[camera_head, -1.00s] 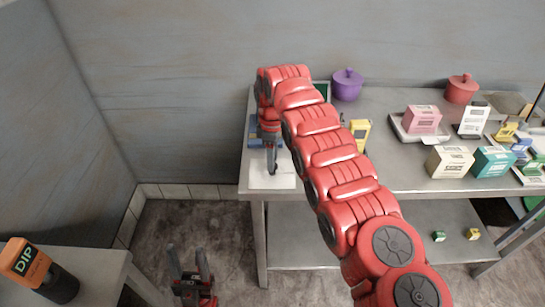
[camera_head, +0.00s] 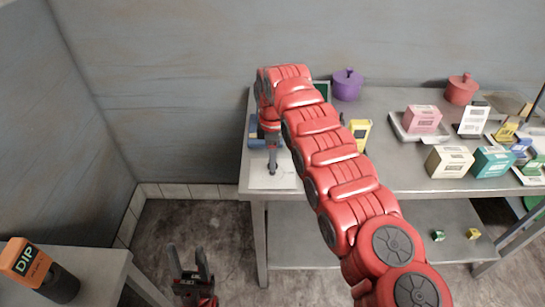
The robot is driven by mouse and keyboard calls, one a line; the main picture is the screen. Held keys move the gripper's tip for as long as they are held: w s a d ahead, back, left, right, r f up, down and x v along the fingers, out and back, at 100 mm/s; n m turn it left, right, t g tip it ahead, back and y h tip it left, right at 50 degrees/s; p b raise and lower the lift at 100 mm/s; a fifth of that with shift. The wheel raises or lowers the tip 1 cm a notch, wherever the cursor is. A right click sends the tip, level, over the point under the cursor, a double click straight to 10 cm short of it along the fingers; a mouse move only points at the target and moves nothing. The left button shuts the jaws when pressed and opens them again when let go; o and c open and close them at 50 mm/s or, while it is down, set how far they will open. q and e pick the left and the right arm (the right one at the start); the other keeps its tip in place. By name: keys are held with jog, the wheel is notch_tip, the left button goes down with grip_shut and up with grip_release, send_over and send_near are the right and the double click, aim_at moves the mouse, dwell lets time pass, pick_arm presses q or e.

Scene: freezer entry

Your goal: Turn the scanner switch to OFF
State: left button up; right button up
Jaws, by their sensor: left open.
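My right arm reaches across the picture to the back left of the steel table. Its gripper (camera_head: 272,168) points down over a flat white plate (camera_head: 262,182) at the table's left front corner. The fingers are seen edge-on, so I cannot tell their gap or whether they touch the plate. A blue item (camera_head: 254,136) is partly hidden beside this gripper. A dark green screen (camera_head: 322,89) shows behind the arm. I cannot make out the scanner switch or its setting. My left gripper (camera_head: 190,262) is open and empty, low at the bottom left, above the floor.
A yellow item (camera_head: 360,130) and a purple pot (camera_head: 347,84) stand close to my right arm. Several boxes, including a pink one (camera_head: 422,118), and a red pot (camera_head: 461,89) are farther right. An orange-topped DIP container (camera_head: 28,262) stands on the left table (camera_head: 95,268).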

jog(key=o, duration=0.4)
jog(key=shift+r, duration=0.2)
notch_tip(320, 180, up, 2)
jog(key=shift+a+r, duration=0.1)
jog(key=shift+r, duration=0.1)
notch_tip(320, 180, up, 15)
jog(key=p, duration=1.4)
jog(key=shift+f, duration=0.2)
